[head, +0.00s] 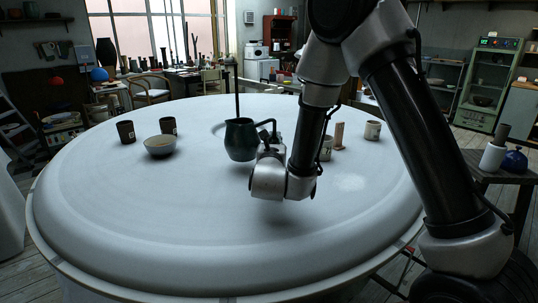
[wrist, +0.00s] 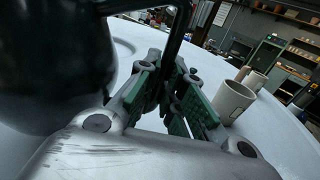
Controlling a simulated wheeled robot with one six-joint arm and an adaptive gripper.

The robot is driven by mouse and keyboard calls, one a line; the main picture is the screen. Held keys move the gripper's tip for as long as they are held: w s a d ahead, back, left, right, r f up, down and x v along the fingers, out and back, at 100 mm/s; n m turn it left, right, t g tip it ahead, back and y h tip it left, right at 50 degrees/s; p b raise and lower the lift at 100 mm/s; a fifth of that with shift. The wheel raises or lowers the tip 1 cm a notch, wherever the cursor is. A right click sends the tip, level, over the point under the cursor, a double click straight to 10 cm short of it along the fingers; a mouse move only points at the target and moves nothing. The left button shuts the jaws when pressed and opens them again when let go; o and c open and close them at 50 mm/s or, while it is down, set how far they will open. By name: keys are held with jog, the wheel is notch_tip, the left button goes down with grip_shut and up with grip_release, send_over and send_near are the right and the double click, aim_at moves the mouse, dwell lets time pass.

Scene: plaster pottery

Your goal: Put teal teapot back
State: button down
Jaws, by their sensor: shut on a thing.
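The dark teal teapot (head: 240,140) is upright near the middle of the round white table (head: 120,215) in the head view. It seems to hang above the table top, with no clear contact. My gripper (head: 268,140) is at its right side, by the handle. In the wrist view, the teapot's dark body (wrist: 50,75) fills the upper left, and my gripper (wrist: 172,95) has its green-padded fingers around the dark handle (wrist: 178,45).
Two dark cups (head: 125,131) (head: 168,125) and a bowl (head: 160,147) stand at left on the table. A pale cup (head: 326,149), a small wooden piece (head: 339,135) and another cup (head: 372,130) stand at right. The table's front is clear. A stool (head: 505,177) bears a blue pot (head: 515,161).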

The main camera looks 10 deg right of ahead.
jog(key=shift+f, duration=1.9)
jog(key=shift+f, duration=0.15)
jog(key=c, duration=1.5)
grip_release()
jog(key=shift+c, duration=0.2)
